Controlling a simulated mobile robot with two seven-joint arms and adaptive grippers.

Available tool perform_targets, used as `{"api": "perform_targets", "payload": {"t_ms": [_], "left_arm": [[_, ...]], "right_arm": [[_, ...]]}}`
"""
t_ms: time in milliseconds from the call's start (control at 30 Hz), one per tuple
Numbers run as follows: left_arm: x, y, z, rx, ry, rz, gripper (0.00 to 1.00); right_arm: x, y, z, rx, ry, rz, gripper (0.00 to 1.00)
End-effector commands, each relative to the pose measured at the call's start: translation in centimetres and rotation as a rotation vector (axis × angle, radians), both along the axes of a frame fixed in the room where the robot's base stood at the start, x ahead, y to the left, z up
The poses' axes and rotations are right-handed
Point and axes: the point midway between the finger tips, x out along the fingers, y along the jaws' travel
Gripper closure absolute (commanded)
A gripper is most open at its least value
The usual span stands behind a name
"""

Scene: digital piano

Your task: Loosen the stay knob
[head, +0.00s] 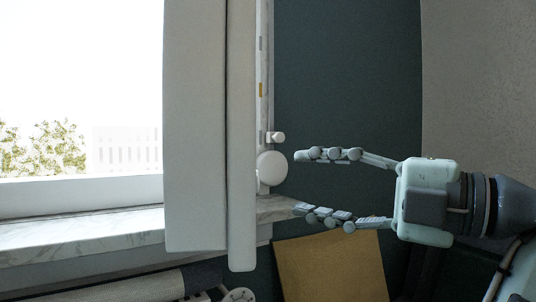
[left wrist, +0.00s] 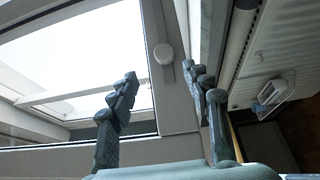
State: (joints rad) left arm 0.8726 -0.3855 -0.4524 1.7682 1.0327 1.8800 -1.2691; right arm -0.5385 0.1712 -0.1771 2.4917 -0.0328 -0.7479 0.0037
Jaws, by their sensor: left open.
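A round white knob (head: 272,167) stands at the right edge of the open window sash (head: 195,130); I take it for the stay knob. A smaller pale knob (head: 278,137) sits just above it. My left gripper (head: 300,182) is open and empty to the right of the round knob, its fingers pointing left towards it. The fingertips are apart from the knob, one finger higher and one lower. In the left wrist view a round white knob (left wrist: 164,54) shows on the pale frame, beyond and between the open fingertips (left wrist: 164,75). My right gripper is not in view.
A marble sill (head: 80,228) runs below the window at the left. A brown-yellow panel (head: 330,265) stands below my left gripper. The dark green wall (head: 345,70) is behind. The space between the fingers and the round knob looks clear.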

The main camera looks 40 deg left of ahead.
Motion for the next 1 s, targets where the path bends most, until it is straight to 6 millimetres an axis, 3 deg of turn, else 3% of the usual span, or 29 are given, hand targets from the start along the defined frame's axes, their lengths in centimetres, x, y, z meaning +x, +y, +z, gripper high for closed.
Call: {"api": "perform_targets", "payload": {"t_ms": [167,633,1000], "left_arm": [[-0.1,0.1,-0.5,-0.044,0.118,-0.052,0.51],[0.0,6.7,-0.5,-0.042,0.118,-0.048,0.51],[0.0,7.6,-0.5,-0.04,0.117,-0.048,0.51]], "right_arm": [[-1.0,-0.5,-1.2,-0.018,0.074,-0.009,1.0],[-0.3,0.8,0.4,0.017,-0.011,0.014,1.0],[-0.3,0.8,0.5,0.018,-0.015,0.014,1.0]]}}
